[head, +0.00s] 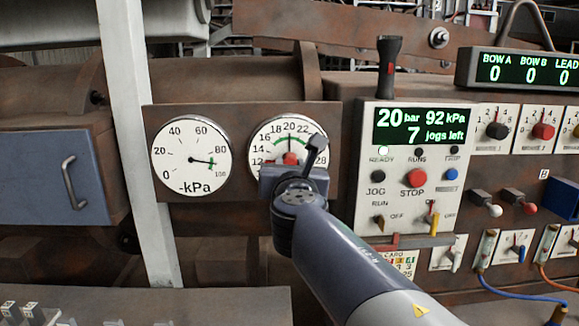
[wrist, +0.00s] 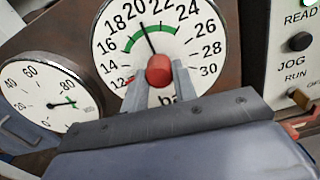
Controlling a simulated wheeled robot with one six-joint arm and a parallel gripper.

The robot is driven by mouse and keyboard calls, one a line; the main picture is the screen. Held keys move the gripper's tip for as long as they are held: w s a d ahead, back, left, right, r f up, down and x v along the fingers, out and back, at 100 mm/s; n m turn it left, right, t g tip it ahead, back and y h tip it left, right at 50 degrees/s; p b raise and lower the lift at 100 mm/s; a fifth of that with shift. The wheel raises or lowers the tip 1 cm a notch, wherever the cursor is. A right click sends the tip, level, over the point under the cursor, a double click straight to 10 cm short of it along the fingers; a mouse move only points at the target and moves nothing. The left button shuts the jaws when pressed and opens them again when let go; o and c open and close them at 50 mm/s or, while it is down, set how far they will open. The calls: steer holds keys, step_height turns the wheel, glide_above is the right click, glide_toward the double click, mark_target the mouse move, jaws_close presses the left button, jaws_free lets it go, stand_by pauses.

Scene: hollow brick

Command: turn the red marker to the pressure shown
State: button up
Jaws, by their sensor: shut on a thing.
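The bar gauge (head: 264,136) is a round white dial with a green arc, on a rusty plate; it fills the upper middle of the wrist view (wrist: 200,70). Its red knob (wrist: 158,68) sits at the dial's centre, and my gripper (wrist: 160,80) is shut on it. A thin red mark (wrist: 129,78) shows near 12 at the dial's lower left. The black needle (wrist: 146,36) points to about 20, within the green arc. The green display (head: 420,126) reads 20 bar, 92 kPa and 7 jogs left. My gripper (head: 290,166) hides the dial's lower part in the head view.
A -kPa gauge (head: 190,145) is close on the left, its needle near the green mark. The control panel (head: 372,165) with buttons and switches stands close on the right, under a black and red torch-like handle (head: 388,65). A pale post (head: 135,120) stands further left.

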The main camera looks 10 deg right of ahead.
steer(key=shift+c, duration=0.7)
steer(key=shift+m, duration=0.3)
steer(key=m+b, duration=1.1)
steer(key=m, duration=0.7)
steer(key=shift+a+r+b, duration=0.1)
steer(key=shift+a+b, duration=0.05)
steer(key=shift+b, duration=0.25)
steer(key=shift+m, duration=0.4)
